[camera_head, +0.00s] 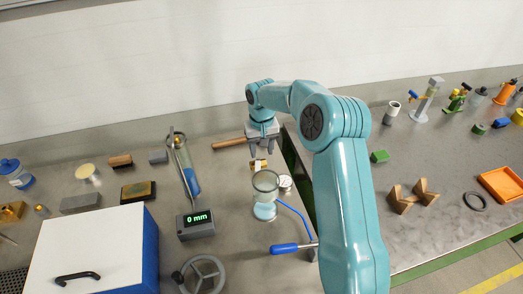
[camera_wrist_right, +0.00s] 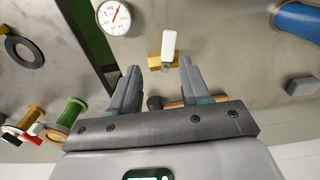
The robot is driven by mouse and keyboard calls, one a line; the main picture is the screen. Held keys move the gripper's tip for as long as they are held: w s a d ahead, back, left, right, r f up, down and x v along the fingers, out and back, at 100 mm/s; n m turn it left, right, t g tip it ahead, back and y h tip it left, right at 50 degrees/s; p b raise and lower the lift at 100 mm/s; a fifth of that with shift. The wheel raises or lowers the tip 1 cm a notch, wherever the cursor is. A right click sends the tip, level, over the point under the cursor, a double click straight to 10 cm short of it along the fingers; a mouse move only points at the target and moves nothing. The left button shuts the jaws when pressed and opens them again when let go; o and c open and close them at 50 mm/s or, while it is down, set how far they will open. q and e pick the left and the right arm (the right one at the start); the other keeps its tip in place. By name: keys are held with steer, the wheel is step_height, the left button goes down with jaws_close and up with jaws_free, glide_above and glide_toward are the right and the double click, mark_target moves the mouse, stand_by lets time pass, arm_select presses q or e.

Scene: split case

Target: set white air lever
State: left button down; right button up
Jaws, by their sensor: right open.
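The white air lever (camera_wrist_right: 169,43) stands on a small brass valve body (camera_wrist_right: 155,62) in the right wrist view, just beyond my right fingertips. In the head view the brass valve with its white lever (camera_head: 258,163) is small and sits just below my right gripper (camera_head: 263,150). My right gripper, also in the wrist view (camera_wrist_right: 159,70), is open with nothing between its fingers. The lever appears roughly in line with the gap between them, apart from both. My left gripper does not show.
A round gauge (camera_wrist_right: 114,17) sits beside the valve. A glass vessel (camera_head: 265,185) and a blue-handled lever (camera_head: 290,248) stand nearer in the head view. A wooden handle (camera_head: 228,143) lies left of the gripper. A gap separates the two metal benches.

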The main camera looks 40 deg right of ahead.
step_height(320, 180, up, 14)
steer(key=p, duration=0.2)
stand_by(1.1)
stand_by(0.3)
step_height(320, 180, up, 12)
steer(key=shift+s, duration=0.15)
stand_by(0.4)
steer(key=shift+f, duration=0.1)
